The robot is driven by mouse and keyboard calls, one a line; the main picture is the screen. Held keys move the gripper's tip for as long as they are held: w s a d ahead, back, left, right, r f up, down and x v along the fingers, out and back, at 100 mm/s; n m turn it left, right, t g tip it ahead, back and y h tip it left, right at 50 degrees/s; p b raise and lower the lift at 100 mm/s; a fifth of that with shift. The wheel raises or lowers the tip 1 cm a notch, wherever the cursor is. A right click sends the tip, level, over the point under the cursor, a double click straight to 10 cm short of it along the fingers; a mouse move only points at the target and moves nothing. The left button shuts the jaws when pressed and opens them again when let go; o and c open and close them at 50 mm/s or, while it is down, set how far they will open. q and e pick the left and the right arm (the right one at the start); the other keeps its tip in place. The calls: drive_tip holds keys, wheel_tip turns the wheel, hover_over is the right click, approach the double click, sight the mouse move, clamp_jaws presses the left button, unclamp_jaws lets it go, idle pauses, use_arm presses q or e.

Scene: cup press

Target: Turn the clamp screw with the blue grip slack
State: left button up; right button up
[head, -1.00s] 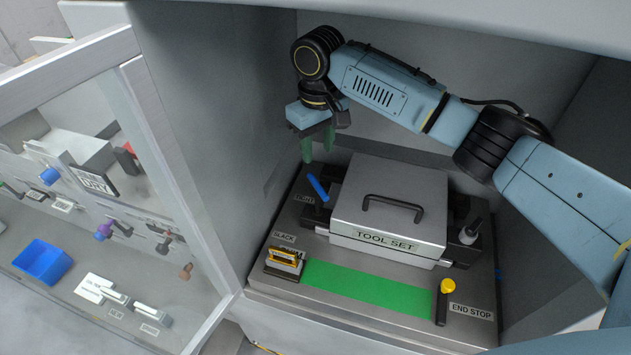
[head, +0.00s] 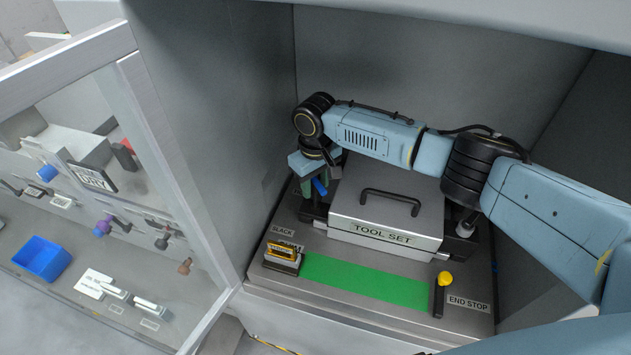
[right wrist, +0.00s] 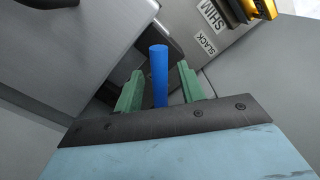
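The blue grip (head: 319,187) of the clamp screw stands at the left end of the box marked TOOL SET (head: 388,212). In the right wrist view the blue grip (right wrist: 159,75) rises between the two green fingers of my right gripper (right wrist: 160,88). The fingers are open, with a gap on each side of the grip. In the head view my right gripper (head: 317,188) points down at the grip and partly hides it. A SLACK label (head: 283,231) is on the plate in front of the clamp. My left gripper is not in view.
A block with a yellow top (head: 283,252) sits at the left end of a green strip (head: 365,281). A yellow-knobbed end stop (head: 444,280) stands at its right end. Grey cabinet walls enclose the back and sides. A glazed door (head: 150,110) stands open at left.

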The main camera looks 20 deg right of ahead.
clamp_jaws()
drive_tip(key=shift+r+n, duration=0.1)
drive_tip(key=shift+n, duration=0.2)
drive_tip(key=shift+n+p, duration=0.75)
drive_tip(key=shift+n, duration=0.45)
drive_tip(key=n+p, duration=0.1)
drive_tip(key=n, duration=0.2)
drive_tip(key=shift+n, duration=0.4)
drive_tip(key=n, duration=1.1)
